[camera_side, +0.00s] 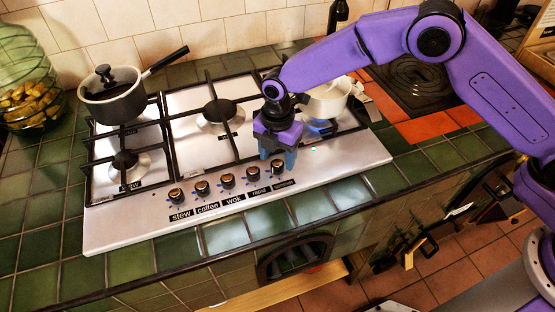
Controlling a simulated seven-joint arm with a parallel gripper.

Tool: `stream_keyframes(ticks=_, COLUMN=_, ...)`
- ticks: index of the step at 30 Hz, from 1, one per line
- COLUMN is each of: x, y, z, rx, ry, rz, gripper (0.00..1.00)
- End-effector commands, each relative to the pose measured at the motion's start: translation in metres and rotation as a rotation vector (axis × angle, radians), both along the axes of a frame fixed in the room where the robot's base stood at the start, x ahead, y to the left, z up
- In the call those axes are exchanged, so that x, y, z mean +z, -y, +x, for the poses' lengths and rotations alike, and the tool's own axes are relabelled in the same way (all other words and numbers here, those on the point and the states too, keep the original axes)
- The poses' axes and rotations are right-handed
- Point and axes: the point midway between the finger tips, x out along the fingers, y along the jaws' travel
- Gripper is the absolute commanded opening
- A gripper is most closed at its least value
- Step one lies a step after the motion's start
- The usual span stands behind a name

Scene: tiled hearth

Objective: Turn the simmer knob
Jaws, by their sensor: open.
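The simmer knob (278,167) is the rightmost of a row of dark knobs along the front of the steel hob (330,160). Its label (284,184) lies just in front of it. My gripper (277,160) points down over this knob, with its bluish fingers open and around or just above it. The fingers hide part of the knob, and I cannot tell whether they touch it.
A lidded saucepan (115,103) stands on the back left burner. A glass jar (30,90) stands far left. Green tiles border the hob.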

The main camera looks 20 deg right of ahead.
Motion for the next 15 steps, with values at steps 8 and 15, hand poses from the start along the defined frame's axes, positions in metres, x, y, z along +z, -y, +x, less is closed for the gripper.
stream_keyframes(ticks=8, x=-0.022, y=0.0, z=0.0, rx=0.0, ry=0.0, rz=0.0, gripper=0.61)
stream_keyframes(ticks=15, x=-0.023, y=0.0, z=0.0, rx=0.0, ry=0.0, rz=0.0, gripper=0.61)
